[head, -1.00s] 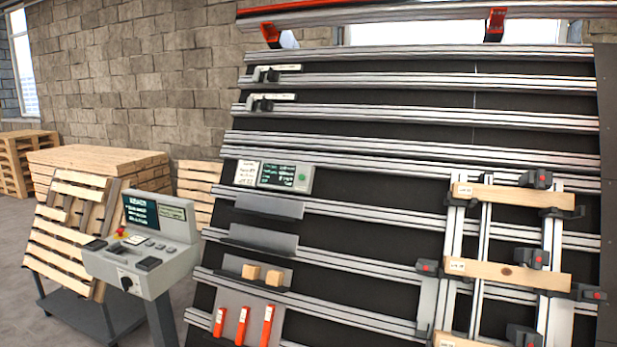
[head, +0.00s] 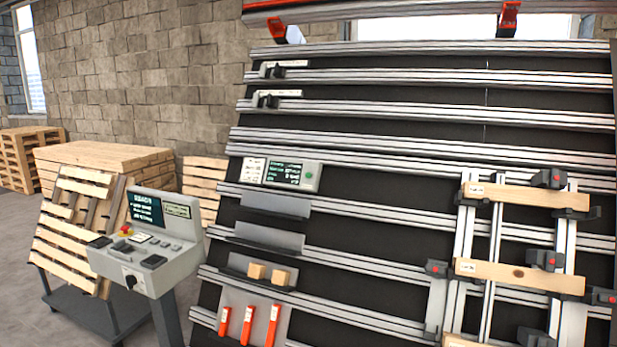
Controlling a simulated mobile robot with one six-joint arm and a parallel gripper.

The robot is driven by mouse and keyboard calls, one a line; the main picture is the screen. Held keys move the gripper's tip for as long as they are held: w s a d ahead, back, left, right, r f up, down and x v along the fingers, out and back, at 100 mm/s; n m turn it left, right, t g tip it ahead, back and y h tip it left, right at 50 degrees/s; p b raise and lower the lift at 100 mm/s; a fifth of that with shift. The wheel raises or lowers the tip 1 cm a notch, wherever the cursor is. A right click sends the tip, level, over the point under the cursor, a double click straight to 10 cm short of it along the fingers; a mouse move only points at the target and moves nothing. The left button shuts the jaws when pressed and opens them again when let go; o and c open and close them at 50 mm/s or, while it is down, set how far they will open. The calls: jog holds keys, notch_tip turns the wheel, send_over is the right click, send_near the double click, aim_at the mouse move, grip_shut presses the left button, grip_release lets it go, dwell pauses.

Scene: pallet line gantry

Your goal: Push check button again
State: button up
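A small grey panel (head: 255,171) with a dark screen is mounted on the slanted rack, left of the middle. A round green button (head: 309,175) sits at the panel's right end. Its label is too small to read, so I cannot tell for sure that it is the check button. A grey console (head: 176,262) on a post at the left also has several buttons (head: 153,242), a screen and a red stop knob (head: 125,230). My gripper is not in view, and nothing covers the green button.
The rack (head: 400,225) with aluminium rails fills the right side. Wooden boards (head: 520,276) are held in clamps there. Small wood blocks (head: 257,271) and red-orange tools (head: 248,325) sit lower. Pallets (head: 75,222) stand at the left, one on a dark cart (head: 90,310).

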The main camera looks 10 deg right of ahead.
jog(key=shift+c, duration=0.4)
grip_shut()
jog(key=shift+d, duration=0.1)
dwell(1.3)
